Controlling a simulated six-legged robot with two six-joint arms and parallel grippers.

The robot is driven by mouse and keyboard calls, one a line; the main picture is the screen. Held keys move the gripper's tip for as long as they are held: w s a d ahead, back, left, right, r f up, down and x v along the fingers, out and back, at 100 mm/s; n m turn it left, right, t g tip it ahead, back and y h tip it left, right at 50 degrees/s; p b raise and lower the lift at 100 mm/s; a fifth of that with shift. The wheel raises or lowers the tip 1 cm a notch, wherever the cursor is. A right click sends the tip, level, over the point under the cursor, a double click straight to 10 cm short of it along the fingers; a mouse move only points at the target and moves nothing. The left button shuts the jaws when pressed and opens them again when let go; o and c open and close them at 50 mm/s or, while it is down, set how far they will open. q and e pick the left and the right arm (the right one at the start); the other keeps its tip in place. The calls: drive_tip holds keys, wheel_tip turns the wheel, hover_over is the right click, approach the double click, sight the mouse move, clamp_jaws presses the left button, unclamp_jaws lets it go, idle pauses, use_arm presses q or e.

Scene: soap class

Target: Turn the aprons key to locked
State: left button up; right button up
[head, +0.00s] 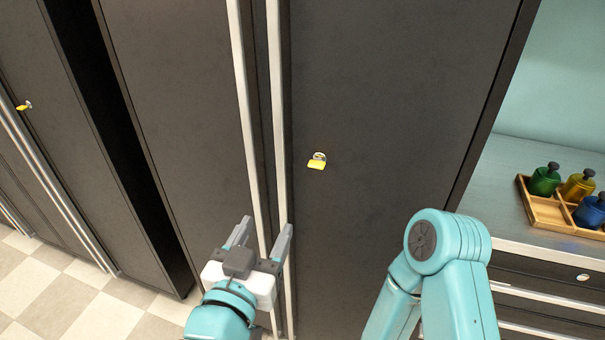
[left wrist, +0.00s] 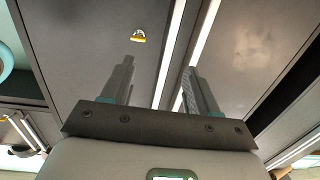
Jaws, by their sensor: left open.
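A yellow key (head: 317,162) sits in a round lock on the dark cabinet door, right of the two long vertical handles. The same key shows small in the left wrist view (left wrist: 138,37), above and beyond the fingers. A second yellow key (head: 24,106) is in a lock on another dark cabinet at the far left. I cannot read a label on either. My left gripper (head: 264,232) is open and empty, below and left of the nearer key, in front of the handles. My right gripper is out of view; a teal arm part shows at lower right.
Two long pale handles (head: 278,120) run down the cabinet's middle. A counter at the right holds a wooden tray (head: 545,213) with green, yellow and blue bottles. Drawers with a round lock (head: 582,277) are below it. The tiled floor (head: 75,290) at lower left is clear.

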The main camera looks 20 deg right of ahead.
use_arm(q)
drive_tip(key=s+d+r, duration=0.2)
drive_tip(key=h+p, duration=0.1)
drive_tip(key=p, duration=0.2)
approach(315, 168)
drive_tip(key=shift+m, duration=0.4)
drive_tip(key=x, duration=0.8)
drive_tip(key=shift+w+d, duration=0.2)
drive_tip(key=shift+w, duration=0.1)
clamp_jaws()
